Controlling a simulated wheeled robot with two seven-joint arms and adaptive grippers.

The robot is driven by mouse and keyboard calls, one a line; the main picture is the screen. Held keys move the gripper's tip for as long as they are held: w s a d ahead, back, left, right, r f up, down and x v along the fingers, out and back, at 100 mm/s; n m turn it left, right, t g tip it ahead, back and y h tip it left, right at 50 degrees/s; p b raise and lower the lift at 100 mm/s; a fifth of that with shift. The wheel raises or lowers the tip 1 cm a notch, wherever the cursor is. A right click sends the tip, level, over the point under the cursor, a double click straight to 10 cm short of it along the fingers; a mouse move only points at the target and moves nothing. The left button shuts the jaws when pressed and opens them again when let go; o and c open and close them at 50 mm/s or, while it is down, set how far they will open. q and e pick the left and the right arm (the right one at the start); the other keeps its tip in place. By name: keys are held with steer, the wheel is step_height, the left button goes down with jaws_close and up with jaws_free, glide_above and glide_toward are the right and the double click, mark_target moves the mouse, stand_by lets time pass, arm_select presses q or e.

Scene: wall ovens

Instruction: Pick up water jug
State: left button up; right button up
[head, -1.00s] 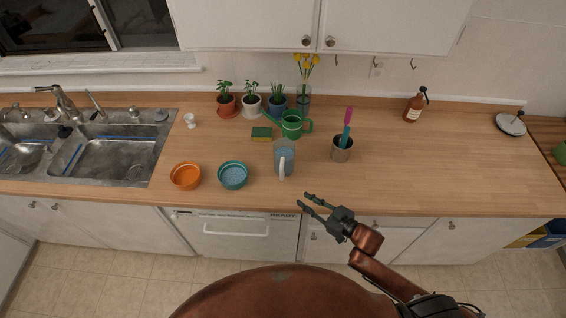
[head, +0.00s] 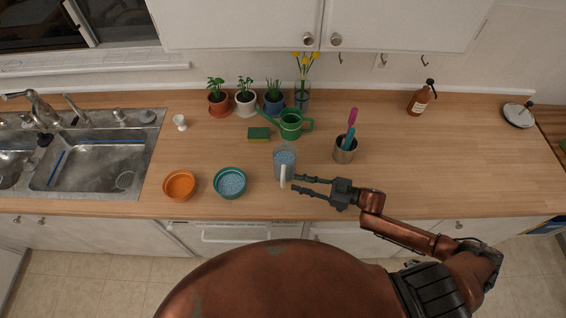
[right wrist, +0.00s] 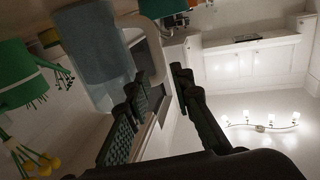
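The water jug (head: 285,158) is a clear blue-grey pitcher with a pale handle (head: 283,177) facing the counter's front edge. It stands upright on the wooden counter. My right gripper (head: 293,184) is open, its fingertips just right of the handle. In the right wrist view the jug (right wrist: 95,45) shows large at upper left, and the open fingers of my right gripper (right wrist: 155,82) point towards its handle. My left gripper is not in view.
A teal bowl (head: 230,183) and an orange bowl (head: 180,185) stand left of the jug. A green watering can (head: 291,125) and a sponge (head: 259,134) are behind it. A utensil cup (head: 345,150) stands to the right. The counter farther right is mostly clear.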

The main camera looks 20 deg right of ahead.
mark_target(282, 179)
steer(key=p+x, duration=0.2)
steer(key=x, duration=0.4)
steer(key=shift+w+a+f, duration=0.1)
steer(key=shift+w+a, duration=0.1)
steer(key=shift+a, duration=0.05)
jaws_close()
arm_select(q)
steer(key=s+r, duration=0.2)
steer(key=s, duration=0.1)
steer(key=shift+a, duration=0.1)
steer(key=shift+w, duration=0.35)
